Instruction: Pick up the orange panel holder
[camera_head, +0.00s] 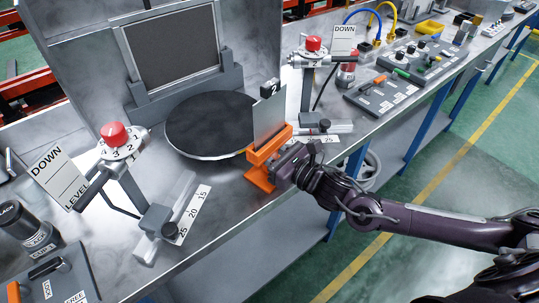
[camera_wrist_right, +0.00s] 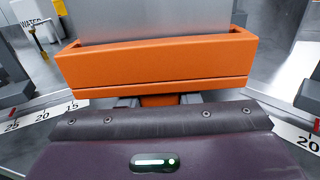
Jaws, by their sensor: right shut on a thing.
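The orange panel holder (camera_head: 262,175) stands at the front edge of the metal bench, right of the round black turntable (camera_head: 211,123). A grey panel (camera_head: 269,117) marked 2 stands upright in its slot. My right gripper (camera_head: 282,168) is at the holder's near side and shut on it; the fingertips are largely hidden. In the right wrist view the holder (camera_wrist_right: 157,62) fills the middle, right in front of the gripper (camera_wrist_right: 160,102), with the panel (camera_wrist_right: 150,20) rising from it. My left gripper is not in view.
Red-knobbed spindle posts stand left (camera_head: 122,143) and right (camera_head: 312,48) of the turntable. Number scales (camera_head: 195,210) lie by their bases. A framed dark screen (camera_head: 172,48) stands behind. Control boxes (camera_head: 382,94) sit along the bench to the right. Open floor lies beyond the front edge.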

